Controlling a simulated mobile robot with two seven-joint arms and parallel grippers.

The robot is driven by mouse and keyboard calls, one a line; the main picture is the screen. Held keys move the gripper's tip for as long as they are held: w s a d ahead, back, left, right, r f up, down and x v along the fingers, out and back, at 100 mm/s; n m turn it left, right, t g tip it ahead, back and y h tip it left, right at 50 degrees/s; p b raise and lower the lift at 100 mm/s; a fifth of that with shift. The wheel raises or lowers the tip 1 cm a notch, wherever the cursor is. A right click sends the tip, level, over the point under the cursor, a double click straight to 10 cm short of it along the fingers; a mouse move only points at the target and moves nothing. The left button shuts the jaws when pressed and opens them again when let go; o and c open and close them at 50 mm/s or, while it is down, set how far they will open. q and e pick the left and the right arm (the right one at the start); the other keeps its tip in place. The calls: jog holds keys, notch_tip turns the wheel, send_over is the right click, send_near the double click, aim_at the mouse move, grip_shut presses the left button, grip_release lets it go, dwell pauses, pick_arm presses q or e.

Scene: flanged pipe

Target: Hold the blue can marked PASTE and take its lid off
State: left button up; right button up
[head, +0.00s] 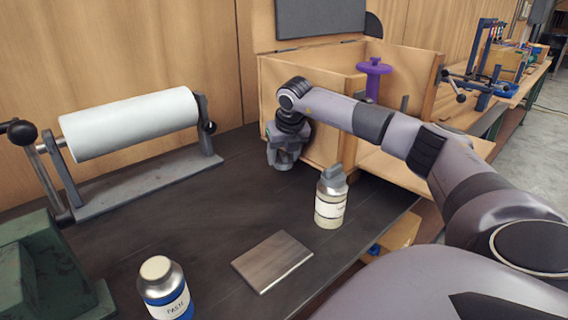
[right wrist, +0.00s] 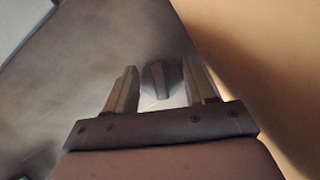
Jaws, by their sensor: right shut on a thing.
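The blue can marked PASTE (head: 172,301) stands upright on the dark table at the front left. Its silver neck ends in a pale round top, with no ridged knob like that on the other can. My right gripper (head: 283,163) is far from it, low over the table beside the wooden box and pointing down. In the right wrist view, my right gripper (right wrist: 160,83) is shut on a grey round lid with a raised ridge (right wrist: 162,76), between its two fingers. My left gripper is not in view.
A cream can (head: 330,210) with a grey ridged lid stands right of a flat metal plate (head: 272,261). A white roller (head: 130,124) on a stand is at the left. The open wooden box (head: 345,148) is close to my right gripper. A green object (head: 40,268) is at front left.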

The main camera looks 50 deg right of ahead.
aim_at(284, 163)
jog(key=shift+d+f, duration=0.15)
jog(key=shift+f, duration=1.6)
jog(key=shift+f, duration=0.15)
jog(key=o, duration=0.9)
jog(key=shift+r, duration=0.35)
jog(key=v, duration=1.1)
jog(key=shift+s+r, duration=0.2)
jog(key=shift+r, duration=0.05)
jog(key=shift+r, duration=0.1)
